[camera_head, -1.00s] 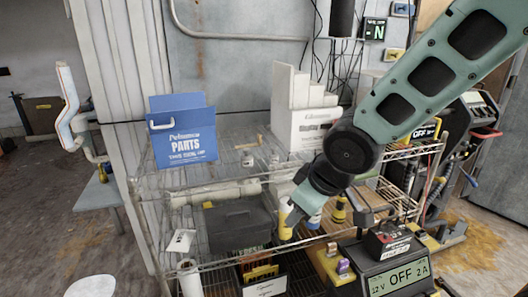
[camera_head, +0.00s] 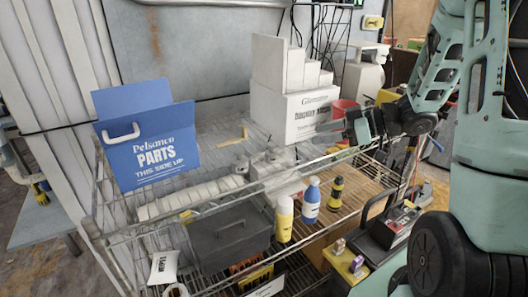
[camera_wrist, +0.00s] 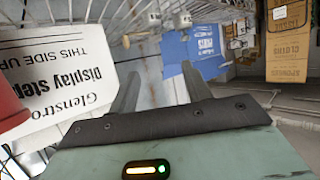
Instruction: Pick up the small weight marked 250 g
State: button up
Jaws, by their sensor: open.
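Small grey metal weights (camera_head: 272,156) stand close together on the wire top shelf (camera_head: 225,140), near the middle; their markings are too small to read, so I cannot tell which is the 250 g one. In the wrist view, two knobbed grey weights (camera_wrist: 151,20) and (camera_wrist: 182,19) show at the top, beyond my fingertips. My gripper (camera_head: 335,125) is over the right part of the top shelf, pointing left towards the weights and apart from them. In the wrist view my gripper (camera_wrist: 160,72) is open, with nothing between its two fingers.
A white display-step box (camera_head: 305,115) stands behind the weights, close to my gripper. A red container (camera_head: 345,107) is beside it. A blue parts box (camera_head: 150,152) stands at the shelf's left. Bottles (camera_head: 310,200) and a grey toolbox (camera_head: 232,232) are on the shelf below.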

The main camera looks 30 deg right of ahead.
aim_at(273, 144)
jog(key=x, duration=1.1)
jog(key=shift+w+a, duration=0.2)
jog(key=shift+d+f+p+x, duration=0.1)
jog(key=shift+d+p+x, duration=0.05)
jog(key=shift+x, duration=0.8)
jog(key=shift+d+f+p+x, duration=0.1)
jog(key=shift+p+x, duration=0.05)
jog(key=shift+x, duration=0.8)
jog(key=shift+d+f+p+x, duration=0.1)
jog(key=shift+d+p+x, duration=0.05)
jog(key=shift+x, duration=0.8)
jog(key=shift+w, duration=0.2)
grip_shut()
